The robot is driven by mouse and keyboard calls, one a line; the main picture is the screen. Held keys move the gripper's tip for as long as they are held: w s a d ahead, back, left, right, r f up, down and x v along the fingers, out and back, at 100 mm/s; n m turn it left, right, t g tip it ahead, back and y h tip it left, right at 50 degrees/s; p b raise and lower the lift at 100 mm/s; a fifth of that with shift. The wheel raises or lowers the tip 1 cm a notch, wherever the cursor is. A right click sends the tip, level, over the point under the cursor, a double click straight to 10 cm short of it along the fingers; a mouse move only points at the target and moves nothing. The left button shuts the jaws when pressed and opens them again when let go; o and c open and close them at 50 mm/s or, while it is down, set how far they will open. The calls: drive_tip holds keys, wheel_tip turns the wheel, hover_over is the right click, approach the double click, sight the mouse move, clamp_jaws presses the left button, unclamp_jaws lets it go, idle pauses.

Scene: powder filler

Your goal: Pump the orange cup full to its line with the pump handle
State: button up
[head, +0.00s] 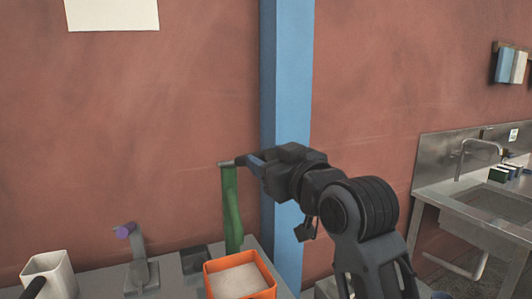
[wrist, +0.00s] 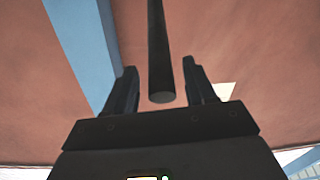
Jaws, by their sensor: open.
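The orange cup (head: 238,290) stands at the bottom of the head view, with white powder inside. Its fill line cannot be made out. Behind it rises the green pump post (head: 231,205) with a dark handle at its top (head: 236,161). My gripper (head: 254,163) is at the handle's height, just right of the post. In the wrist view, the dark round bar of the handle (wrist: 159,55) lies between the two open fingers of my gripper (wrist: 162,72), with a gap on each side. The far part of the bar runs out of the frame.
A grey stand (head: 138,260) with a purple knob and a white container (head: 50,275) stand to the left on the grey counter. A blue pillar (head: 287,80) rises behind my arm. A metal sink (head: 490,205) is at the right.

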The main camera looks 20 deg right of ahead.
drive_tip(key=shift+w+a, duration=0.1)
drive_tip(key=shift+w, duration=0.9)
clamp_jaws()
